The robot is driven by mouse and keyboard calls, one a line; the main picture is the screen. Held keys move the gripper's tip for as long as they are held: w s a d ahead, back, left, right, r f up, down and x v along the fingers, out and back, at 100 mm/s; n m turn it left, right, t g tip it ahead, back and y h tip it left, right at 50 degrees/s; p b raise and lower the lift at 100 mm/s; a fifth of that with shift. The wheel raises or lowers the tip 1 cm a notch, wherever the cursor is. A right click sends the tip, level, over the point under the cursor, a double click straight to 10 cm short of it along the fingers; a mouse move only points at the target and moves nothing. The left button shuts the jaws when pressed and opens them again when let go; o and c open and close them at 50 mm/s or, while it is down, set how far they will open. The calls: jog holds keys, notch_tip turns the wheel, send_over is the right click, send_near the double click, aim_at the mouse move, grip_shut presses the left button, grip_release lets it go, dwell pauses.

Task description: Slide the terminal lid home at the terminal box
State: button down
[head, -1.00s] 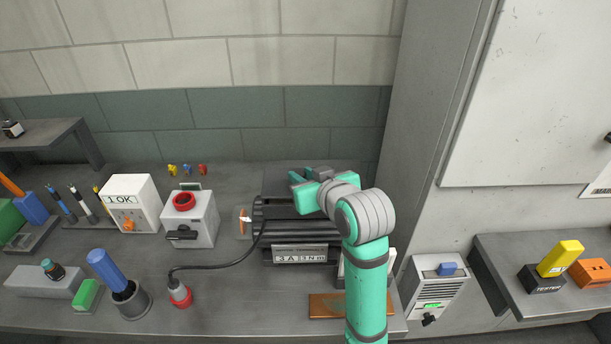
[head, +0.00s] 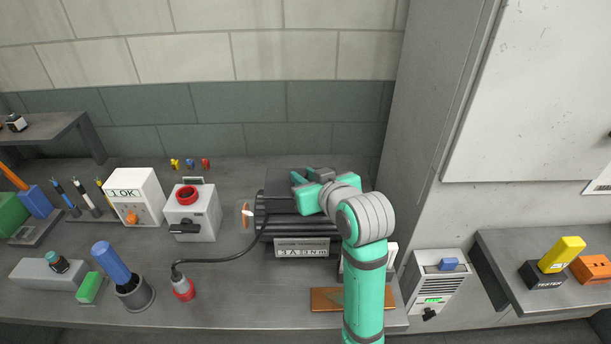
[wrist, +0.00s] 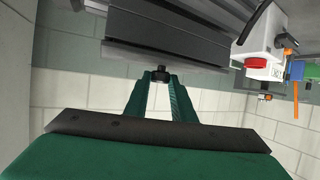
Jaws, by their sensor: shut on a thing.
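The motor (head: 272,228) with dark ribs lies on the bench, with a nameplate (head: 302,246) on its front. My gripper (head: 304,184) is over the motor's top rear, next to a dark grey box-like part (head: 282,179) that seems to be the terminal box. In the wrist view my gripper (wrist: 160,84) has its two teal fingers closed on a small black knob (wrist: 160,73). The knob is against the edge of a dark grey plate (wrist: 165,58), which looks like the terminal lid. A larger dark block lies beyond it. My arm hides the motor's right end, and whether the lid is fully seated cannot be told.
A grey switch box (head: 194,215) with a red ring and a white tester (head: 134,197) stand left of the motor. A black cable runs to a red plug (head: 183,288) in front. A blue-handled tool in a cup (head: 134,294) stands further left. The wall is close behind.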

jog(key=shift+f, duration=0.25)
dwell(0.5)
jog(key=c, duration=1.4)
grip_release()
jog(key=v, duration=1)
jog(key=shift+s+d, duration=0.2)
jog(key=shift+s, duration=0.2)
jog(key=shift+w+r, duration=0.1)
